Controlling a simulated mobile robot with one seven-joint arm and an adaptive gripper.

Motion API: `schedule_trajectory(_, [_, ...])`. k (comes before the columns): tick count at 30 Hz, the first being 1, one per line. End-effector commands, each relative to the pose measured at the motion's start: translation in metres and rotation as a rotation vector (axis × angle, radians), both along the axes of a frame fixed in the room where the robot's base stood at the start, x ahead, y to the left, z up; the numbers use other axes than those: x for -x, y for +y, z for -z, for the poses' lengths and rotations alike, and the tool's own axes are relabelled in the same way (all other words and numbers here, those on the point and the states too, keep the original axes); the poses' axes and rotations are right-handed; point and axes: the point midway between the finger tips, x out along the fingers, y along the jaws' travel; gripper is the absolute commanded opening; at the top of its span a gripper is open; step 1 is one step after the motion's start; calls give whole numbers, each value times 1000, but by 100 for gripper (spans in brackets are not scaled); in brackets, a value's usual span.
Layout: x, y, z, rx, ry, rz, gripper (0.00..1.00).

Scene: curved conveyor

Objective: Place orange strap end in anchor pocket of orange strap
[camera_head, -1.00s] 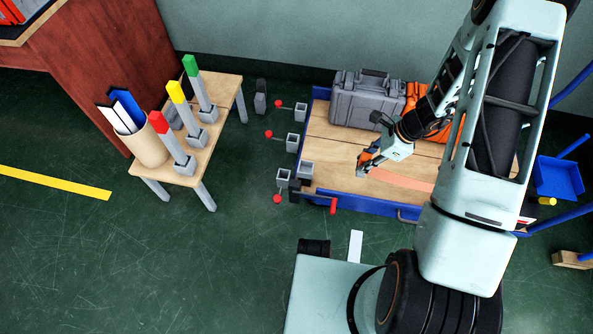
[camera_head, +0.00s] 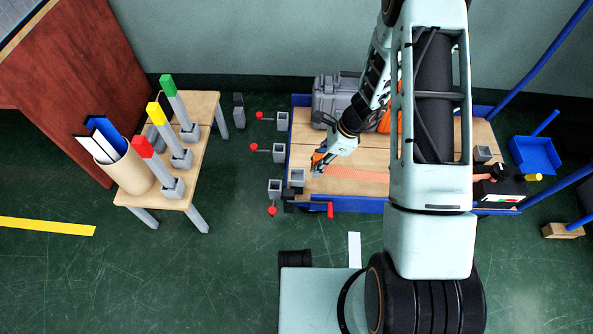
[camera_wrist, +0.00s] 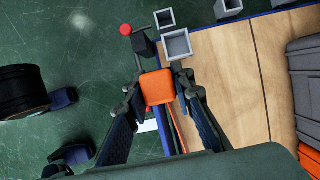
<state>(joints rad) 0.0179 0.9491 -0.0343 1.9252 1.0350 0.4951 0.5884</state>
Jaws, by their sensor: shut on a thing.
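My gripper (camera_head: 318,168) is shut on the orange strap end (camera_wrist: 157,87), which shows as an orange block between the two fingers in the wrist view. The orange strap (camera_head: 360,174) runs right from the gripper across the wooden deck and passes behind my arm. A grey square open-topped pocket (camera_head: 297,177) stands at the deck's left front corner, just left of the gripper. In the wrist view this pocket (camera_wrist: 177,46) lies just beyond the strap end, apart from it. No mark shows which pocket belongs to the orange strap.
More grey pockets with red-knobbed levers (camera_head: 278,152) line the deck's left side. A grey case (camera_head: 335,100) stands at the deck's back. A small table (camera_head: 205,105) with coloured posts stands to the left.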

Motion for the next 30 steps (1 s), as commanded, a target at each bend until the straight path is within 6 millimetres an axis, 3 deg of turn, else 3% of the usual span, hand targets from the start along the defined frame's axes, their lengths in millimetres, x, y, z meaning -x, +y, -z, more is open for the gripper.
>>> schedule_trajectory(3, [-15, 27, 18, 0, 0, -5, 0])
schedule_trajectory(10, [-31, 51, 55, 0, 1, -1, 0])
schedule_trajectory(17, [-36, 60, 66, 0, 0, 1, 0])
schedule_trajectory(24, [-39, 64, 100, 0, 1, 2, 0])
schedule_trajectory(30, [-39, 64, 101, 0, -1, 1, 0])
